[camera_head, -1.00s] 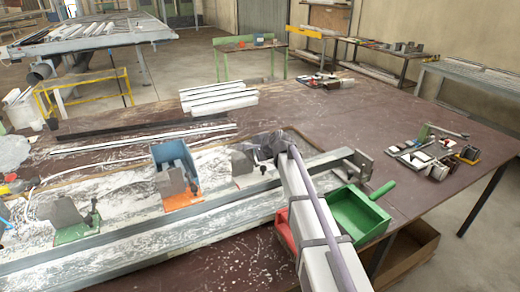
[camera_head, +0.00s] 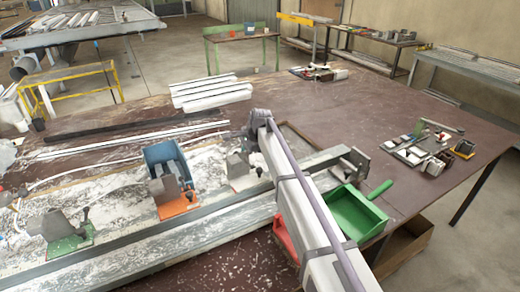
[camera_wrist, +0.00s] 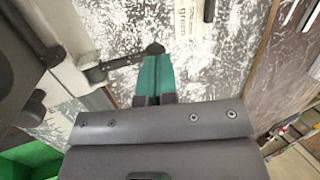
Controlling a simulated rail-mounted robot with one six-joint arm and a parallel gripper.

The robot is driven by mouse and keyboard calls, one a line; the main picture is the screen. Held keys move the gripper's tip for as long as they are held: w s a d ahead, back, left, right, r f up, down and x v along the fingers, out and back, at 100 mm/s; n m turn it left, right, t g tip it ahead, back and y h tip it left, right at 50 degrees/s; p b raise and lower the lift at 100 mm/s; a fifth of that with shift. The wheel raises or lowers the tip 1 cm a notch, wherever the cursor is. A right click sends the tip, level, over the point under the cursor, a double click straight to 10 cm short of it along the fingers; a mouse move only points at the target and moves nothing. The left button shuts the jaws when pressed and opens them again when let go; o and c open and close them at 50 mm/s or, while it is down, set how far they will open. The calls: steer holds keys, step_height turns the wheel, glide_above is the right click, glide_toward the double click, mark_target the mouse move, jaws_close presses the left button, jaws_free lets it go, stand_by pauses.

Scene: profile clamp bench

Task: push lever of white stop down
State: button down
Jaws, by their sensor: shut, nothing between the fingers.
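In the wrist view, the white stop (camera_wrist: 72,76) is at the left. Its lever (camera_wrist: 115,64) reaches right to a dark knob at the fingertips. My gripper (camera_wrist: 153,62) has teal fingers, shut and empty, their tips overlapping or close beside the knob; I cannot tell whether they touch. In the head view my wrist is beyond the white stop and the fingers are mostly hidden.
A green bin (camera_head: 357,213) and a red bin (camera_head: 284,240) are near my arm. White profiles (camera_head: 210,93) lie behind.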

steer(key=shift+w+a+f, duration=0.1)
steer(key=shift+a+f, duration=0.2)
steer(key=shift+f, duration=0.05)
stand_by(0.5)
